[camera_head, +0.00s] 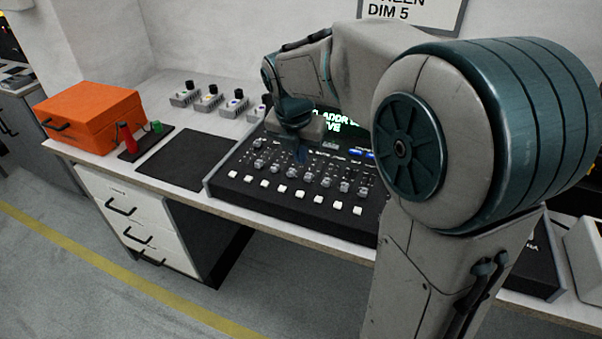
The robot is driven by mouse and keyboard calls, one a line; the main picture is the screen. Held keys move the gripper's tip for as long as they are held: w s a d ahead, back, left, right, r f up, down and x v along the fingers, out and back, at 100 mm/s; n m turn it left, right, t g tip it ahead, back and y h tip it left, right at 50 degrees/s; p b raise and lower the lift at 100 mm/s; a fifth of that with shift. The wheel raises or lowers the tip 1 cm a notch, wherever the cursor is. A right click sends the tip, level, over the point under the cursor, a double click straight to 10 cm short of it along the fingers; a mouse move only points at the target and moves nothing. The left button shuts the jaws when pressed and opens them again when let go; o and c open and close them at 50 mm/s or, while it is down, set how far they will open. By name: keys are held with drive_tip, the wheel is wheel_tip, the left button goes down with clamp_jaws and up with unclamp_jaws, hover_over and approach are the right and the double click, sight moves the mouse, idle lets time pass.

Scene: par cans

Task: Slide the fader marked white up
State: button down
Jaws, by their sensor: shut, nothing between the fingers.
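A black lighting console (300,218) stands on the bench, with a row of grey fader caps (308,178) across its panel and a row of white square buttons (282,189) along its front. The fader labels are too small to read, so I cannot tell which one is marked white. My gripper (301,158) points down over the back part of the panel, left of the screen. It is shut and empty. Whether its tips touch a fader cap is unclear. My arm hides the console's right end.
The lit screen (358,131) is partly covered by my arm. Left are a black mat (187,160), a red-handled item (127,138) and an orange case (92,115). The bench's front edge runs close before the console.

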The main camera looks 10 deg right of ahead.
sight(305, 185)
drive_tip(key=b+x, duration=0.1)
drive_tip(key=x, duration=0.8)
drive_tip(key=shift+w+f+b, duration=0.1)
drive_tip(key=shift+f+b, duration=0.2)
drive_tip(key=shift+f, duration=0.05)
drive_tip(key=shift+d, duration=0.1)
